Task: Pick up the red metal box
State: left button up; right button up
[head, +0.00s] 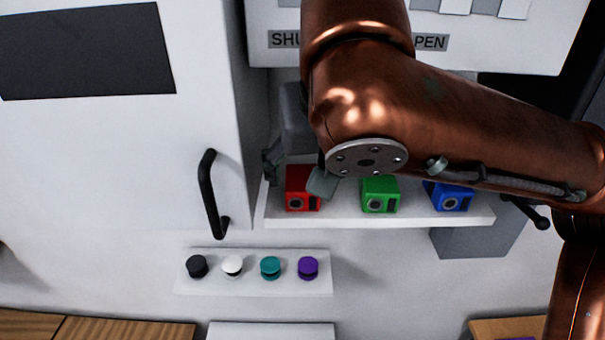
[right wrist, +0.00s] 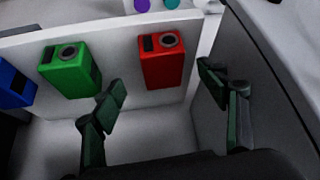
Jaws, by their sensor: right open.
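The red metal box (head: 295,187) stands at the left end of a white shelf in the head view, with a round dark socket on its front. It also shows in the right wrist view (right wrist: 167,64). My right gripper (head: 297,174) is open at the box, with one finger to its left and the other overlapping its right side in the head view. In the right wrist view, the open right gripper (right wrist: 163,84) has its fingertips apart on either side of the box, with nothing held. Contact cannot be told. My left gripper is not in view.
A green box (head: 379,194) and a blue box (head: 452,199) stand to the right on the same shelf (head: 350,222). A cabinet door with a black handle (head: 210,195) is at the left. Several coloured knobs sit on a white panel (head: 250,290) below.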

aim_at(303, 177)
jog(key=shift+w+a+r+p, duration=0.15)
jog(key=shift+w+p, duration=0.15)
jog(key=shift+w, duration=0.15)
jog(key=p+x, duration=0.1)
jog(key=x, duration=0.4)
jog(key=shift+w+p, duration=0.25)
jog(key=shift+p, duration=0.05)
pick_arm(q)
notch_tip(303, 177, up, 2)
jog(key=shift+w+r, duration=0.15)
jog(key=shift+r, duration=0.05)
pick_arm(e)
jog(key=shift+s, duration=0.15)
jog(key=shift+c, duration=0.2)
jog(key=c, duration=0.6)
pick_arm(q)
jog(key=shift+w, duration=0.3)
pick_arm(e)
jog(key=c, duration=0.9)
